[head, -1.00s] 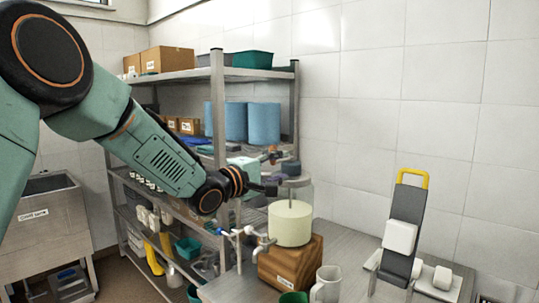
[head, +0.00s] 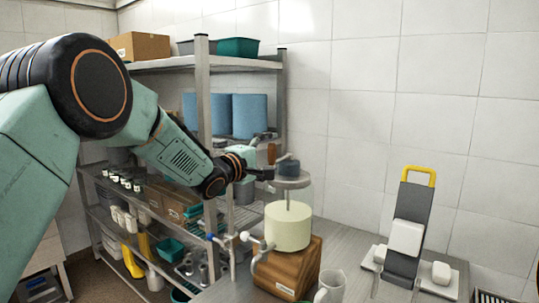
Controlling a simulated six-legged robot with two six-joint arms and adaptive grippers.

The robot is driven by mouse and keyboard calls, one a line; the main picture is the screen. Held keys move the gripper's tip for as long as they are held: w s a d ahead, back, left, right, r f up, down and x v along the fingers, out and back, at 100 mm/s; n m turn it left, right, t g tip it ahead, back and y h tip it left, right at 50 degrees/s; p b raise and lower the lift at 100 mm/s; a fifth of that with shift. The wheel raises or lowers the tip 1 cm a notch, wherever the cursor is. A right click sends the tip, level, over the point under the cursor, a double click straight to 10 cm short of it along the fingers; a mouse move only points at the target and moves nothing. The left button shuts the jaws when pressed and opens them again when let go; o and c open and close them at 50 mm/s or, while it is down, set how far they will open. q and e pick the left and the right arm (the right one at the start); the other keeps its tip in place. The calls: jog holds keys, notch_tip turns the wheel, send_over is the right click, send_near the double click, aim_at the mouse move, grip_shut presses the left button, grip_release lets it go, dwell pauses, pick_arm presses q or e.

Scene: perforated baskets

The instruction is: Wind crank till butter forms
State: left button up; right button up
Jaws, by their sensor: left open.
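The butter churn stands on a wooden block (head: 288,270) on the metal counter. Its clear jar holds a pale yellow mass (head: 288,226), with a thin rod rising to a grey lid (head: 294,182). A dark hub (head: 288,167) sits on the lid. A small brown crank handle (head: 272,153) shows just left of the hub. My left gripper (head: 266,159) is open at the handle, its fingers reaching toward it from the left. Whether the fingers touch the handle is hard to tell. My right gripper is not in view.
A white mug (head: 330,286) stands close in front of the block. A grey stand with a yellow handle (head: 407,235) and white blocks is at right. Metal shelving (head: 203,95) with boxes stands behind my left arm.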

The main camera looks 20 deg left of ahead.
pick_arm(q)
jog(key=shift+s+d+r, duration=0.3)
jog(key=shift+s+d, duration=0.05)
jog(key=shift+d, duration=0.3)
jog(key=shift+c, duration=0.7)
jog(key=shift+w+a+f, duration=0.45)
jog(key=c, duration=0.4)
jog(key=shift+s+d+r, duration=0.15)
jog(key=shift+s+d, duration=0.05)
jog(key=shift+d, duration=0.1)
jog(key=c, duration=0.5)
grip_shut()
